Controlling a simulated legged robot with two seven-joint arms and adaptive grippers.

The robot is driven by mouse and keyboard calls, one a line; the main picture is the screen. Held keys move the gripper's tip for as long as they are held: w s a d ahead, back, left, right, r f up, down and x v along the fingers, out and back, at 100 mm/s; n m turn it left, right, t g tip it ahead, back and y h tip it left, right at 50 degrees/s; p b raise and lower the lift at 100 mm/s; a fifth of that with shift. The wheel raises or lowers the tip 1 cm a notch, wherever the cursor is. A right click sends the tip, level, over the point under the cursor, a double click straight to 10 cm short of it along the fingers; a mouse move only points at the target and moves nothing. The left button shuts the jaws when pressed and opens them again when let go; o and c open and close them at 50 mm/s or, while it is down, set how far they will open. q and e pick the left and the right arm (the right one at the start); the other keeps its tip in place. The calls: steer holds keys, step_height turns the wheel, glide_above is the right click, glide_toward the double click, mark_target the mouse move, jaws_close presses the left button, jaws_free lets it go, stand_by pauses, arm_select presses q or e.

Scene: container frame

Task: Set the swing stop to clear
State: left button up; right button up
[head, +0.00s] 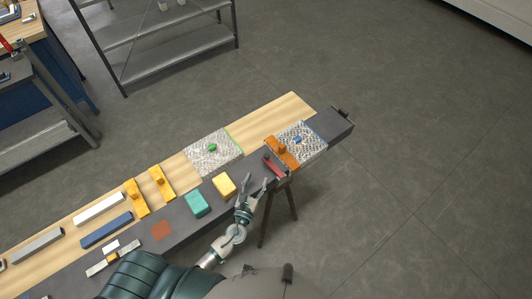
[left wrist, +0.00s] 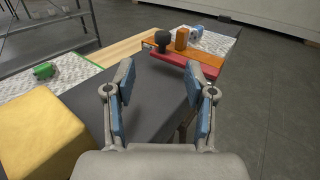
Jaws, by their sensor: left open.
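The swing stop looks like a red bar (head: 273,167) near the right end of the bench, at its front side. In the left wrist view the red bar (left wrist: 203,73) lies ahead, with a black knob (left wrist: 162,40) at its left end. An orange plate with an upright orange block (head: 281,148) is just behind it; this block (left wrist: 182,39) also shows in the left wrist view. My left gripper (head: 243,179) is open and empty, short of the red bar and apart from it. Its two blue-padded fingers (left wrist: 160,75) are spread. My right gripper is out of view.
A yellow block (head: 224,185) and a teal block (head: 196,204) stand on the dark strip left of my gripper. A patterned sheet with a green piece (head: 212,147) lies behind them. Another patterned sheet (head: 310,145) holds a blue piece (head: 297,139). Floor is open right of the bench.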

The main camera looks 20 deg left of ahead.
mark_target(267, 159)
arm_select(q)
steer(key=w, duration=0.5)
steer(key=shift+d, duration=0.2)
steer(key=w, duration=0.6)
steer(key=shift+w+d+p, duration=0.1)
steer(key=shift+d+p, duration=0.25)
steer(key=shift+d, duration=0.05)
steer(key=shift+w, duration=0.3)
steer(key=shift+w+a, duration=0.1)
steer(key=shift+w, duration=0.1)
steer(key=shift+a+f, duration=0.1)
steer(key=shift+a, duration=0.05)
jaws_close()
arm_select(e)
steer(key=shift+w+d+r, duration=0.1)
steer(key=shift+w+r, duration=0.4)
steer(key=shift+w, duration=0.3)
